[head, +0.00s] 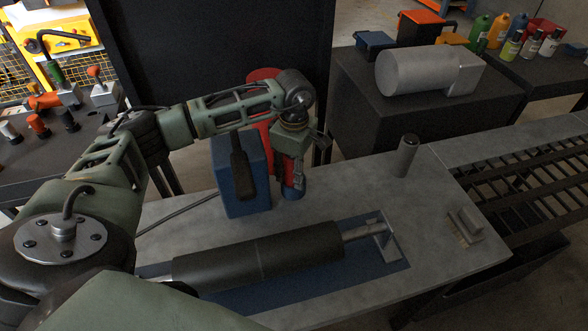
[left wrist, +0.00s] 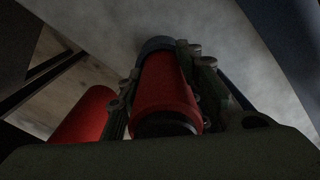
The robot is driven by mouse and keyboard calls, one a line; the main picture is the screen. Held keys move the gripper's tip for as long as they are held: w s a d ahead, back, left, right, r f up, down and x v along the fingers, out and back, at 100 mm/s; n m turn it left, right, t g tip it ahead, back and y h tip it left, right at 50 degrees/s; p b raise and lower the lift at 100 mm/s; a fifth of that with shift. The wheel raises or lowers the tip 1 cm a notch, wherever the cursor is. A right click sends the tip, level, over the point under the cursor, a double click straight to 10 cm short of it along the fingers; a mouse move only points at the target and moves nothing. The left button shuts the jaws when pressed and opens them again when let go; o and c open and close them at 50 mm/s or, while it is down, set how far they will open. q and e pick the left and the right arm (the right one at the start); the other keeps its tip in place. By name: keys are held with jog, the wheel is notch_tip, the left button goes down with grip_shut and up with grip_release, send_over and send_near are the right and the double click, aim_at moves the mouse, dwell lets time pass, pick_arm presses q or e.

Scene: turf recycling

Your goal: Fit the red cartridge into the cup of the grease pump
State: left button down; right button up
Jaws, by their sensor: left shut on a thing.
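The red cartridge (left wrist: 165,90) is between the fingers of my left gripper (head: 290,168), which is shut on it; only slivers of red show in the head view. The blue grease pump (head: 232,185), with a black lever (head: 238,158), stands on the grey bench just left of the gripper. A blue round cup (head: 292,191) shows directly below the cartridge, and as a dark blue ring (left wrist: 157,45) at its far end in the left wrist view. The cartridge's far end meets or overlaps this ring; I cannot tell how deep it sits. My right gripper is not in view.
A red cylinder (head: 264,76) stands behind the arm. A black roller (head: 260,255) lies on a blue plate in front. A dark upright cylinder (head: 408,156) and a small metal block (head: 465,224) stand to the right. The bench between them is clear.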

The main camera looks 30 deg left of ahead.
pick_arm(q)
jog(key=shift+f, duration=0.15)
jog(key=c, duration=1.2)
grip_release()
notch_tip(320, 180, up, 12)
jog(key=shift+r, duration=0.1)
jog(key=shift+d, duration=0.1)
